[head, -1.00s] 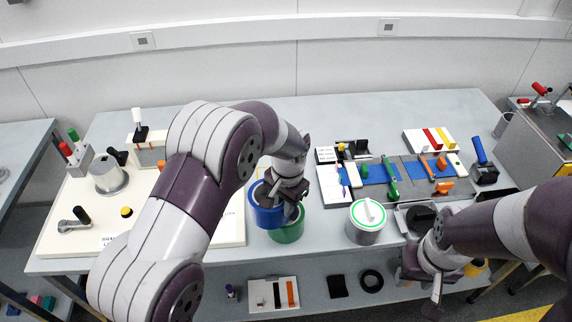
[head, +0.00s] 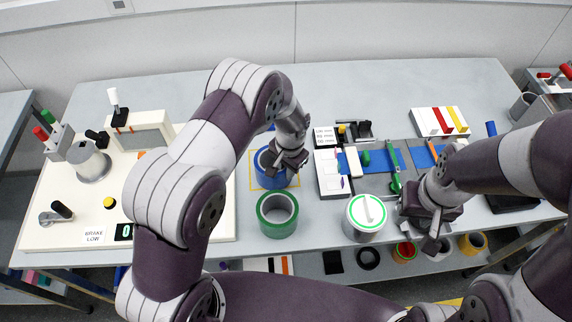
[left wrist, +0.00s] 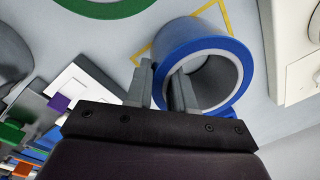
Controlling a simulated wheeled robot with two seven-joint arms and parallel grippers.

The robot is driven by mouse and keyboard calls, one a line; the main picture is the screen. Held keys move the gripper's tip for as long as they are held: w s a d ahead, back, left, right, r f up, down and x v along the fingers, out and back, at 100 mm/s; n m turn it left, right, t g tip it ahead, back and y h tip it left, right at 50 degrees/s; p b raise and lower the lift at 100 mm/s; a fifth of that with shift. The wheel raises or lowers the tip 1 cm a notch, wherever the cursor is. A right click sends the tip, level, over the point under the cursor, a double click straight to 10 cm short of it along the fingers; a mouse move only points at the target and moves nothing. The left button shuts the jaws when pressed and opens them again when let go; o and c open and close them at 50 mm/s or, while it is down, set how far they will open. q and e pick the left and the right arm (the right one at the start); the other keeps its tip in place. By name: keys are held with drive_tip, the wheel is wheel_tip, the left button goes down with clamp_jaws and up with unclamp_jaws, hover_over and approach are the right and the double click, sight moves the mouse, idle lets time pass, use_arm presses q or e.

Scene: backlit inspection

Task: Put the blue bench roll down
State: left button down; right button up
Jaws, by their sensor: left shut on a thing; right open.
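My left gripper (head: 277,170) is shut on the wall of the blue bench roll (head: 267,178). In the left wrist view, one finger is inside the ring and the other outside (left wrist: 170,82); the roll (left wrist: 200,46) shows its pale inner face. The roll is over a yellow outlined square (head: 251,181) on the bench, whose lines also show in the left wrist view (left wrist: 141,53). I cannot tell whether its underside touches the bench. My right gripper (head: 428,238) is open and empty, right of a white-lidded can.
A green roll (head: 277,228) stands just in front of the blue one. The white-lidded can (head: 366,230) is to its right. A white control panel (head: 190,227) lies left of the square, and a parts tray (head: 326,184) lies right.

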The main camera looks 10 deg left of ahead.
use_arm(q)
drive_tip(key=shift+w+f, duration=0.25)
drive_tip(key=shift+s+r, duration=0.15)
drive_tip(key=shift+s, duration=0.25)
drive_tip(key=shift+f, duration=0.2)
drive_tip(key=c, duration=1)
unclamp_jaws()
drive_tip(key=shift+w, duration=0.2)
drive_tip(key=shift+s+r, duration=0.1)
drive_tip(key=shift+r, duration=0.4)
wheel_tip(320, 180, up, 12)
drive_tip(key=s+b, duration=0.1)
drive_tip(key=b, duration=0.2)
drive_tip(key=s+a+r+n, duration=0.1)
drive_tip(key=s+a+n, duration=0.1)
drive_tip(key=s, duration=0.3)
drive_tip(key=s+a+r+n, duration=0.1)
drive_tip(key=s+a, duration=0.2)
drive_tip(key=s, duration=0.3)
drive_tip(key=s+a+r+n+t, duration=0.1)
drive_tip(key=s+a+n, duration=0.1)
drive_tip(key=s, duration=0.3)
drive_tip(key=shift+s+a+n+h, duration=0.3)
drive_tip(key=shift+a+h, duration=0.1)
drive_tip(key=shift+a, duration=0.35)
